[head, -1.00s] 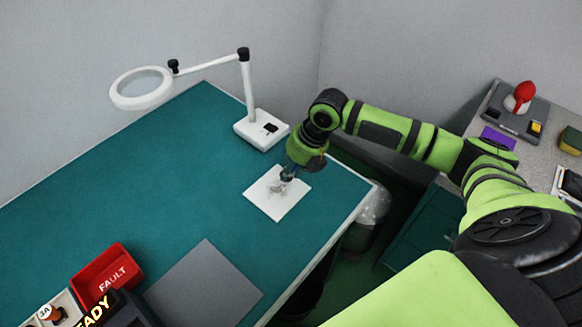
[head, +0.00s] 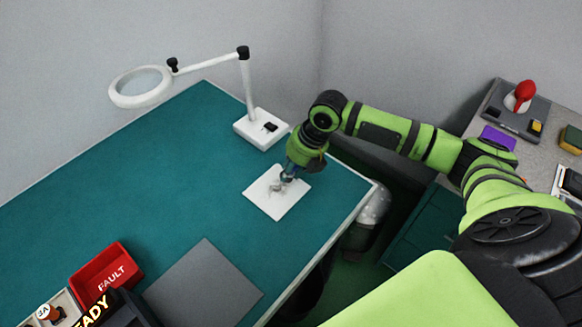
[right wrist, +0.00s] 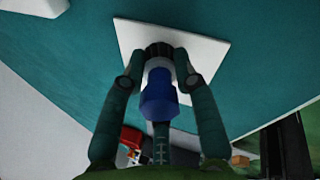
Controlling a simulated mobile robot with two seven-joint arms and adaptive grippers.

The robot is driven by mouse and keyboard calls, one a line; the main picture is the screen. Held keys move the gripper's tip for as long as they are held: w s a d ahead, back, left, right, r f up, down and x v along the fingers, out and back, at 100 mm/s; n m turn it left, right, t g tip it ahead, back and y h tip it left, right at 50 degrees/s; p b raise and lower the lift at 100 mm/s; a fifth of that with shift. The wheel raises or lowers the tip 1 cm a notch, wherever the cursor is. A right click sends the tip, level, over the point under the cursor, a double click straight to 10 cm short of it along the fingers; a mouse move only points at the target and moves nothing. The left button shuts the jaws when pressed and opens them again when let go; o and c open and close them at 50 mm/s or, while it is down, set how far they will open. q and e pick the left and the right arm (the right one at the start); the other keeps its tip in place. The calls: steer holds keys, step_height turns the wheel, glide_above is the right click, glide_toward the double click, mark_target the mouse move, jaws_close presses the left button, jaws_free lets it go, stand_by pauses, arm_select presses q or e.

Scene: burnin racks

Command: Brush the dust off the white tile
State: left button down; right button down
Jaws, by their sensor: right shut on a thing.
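The white tile (head: 272,204) lies flat on the teal bench top, with a grey patch of dust (head: 275,187) near its middle. My right gripper (head: 287,177) is over the tile, pointing down. In the right wrist view my right gripper (right wrist: 160,62) is shut on a brush with a blue handle (right wrist: 158,100) and dark bristles (right wrist: 158,48). The bristle end is over the tile (right wrist: 205,48); I cannot tell for sure whether it touches. My left gripper is not in view.
A white magnifier lamp (head: 262,128) stands behind the tile. A grey mat (head: 205,285) and a red FAULT bin (head: 105,275) lie toward the front left. The bench's right edge is close to the tile. The teal surface left of the tile is clear.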

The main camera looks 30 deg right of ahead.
steer(key=shift+f, duration=0.3)
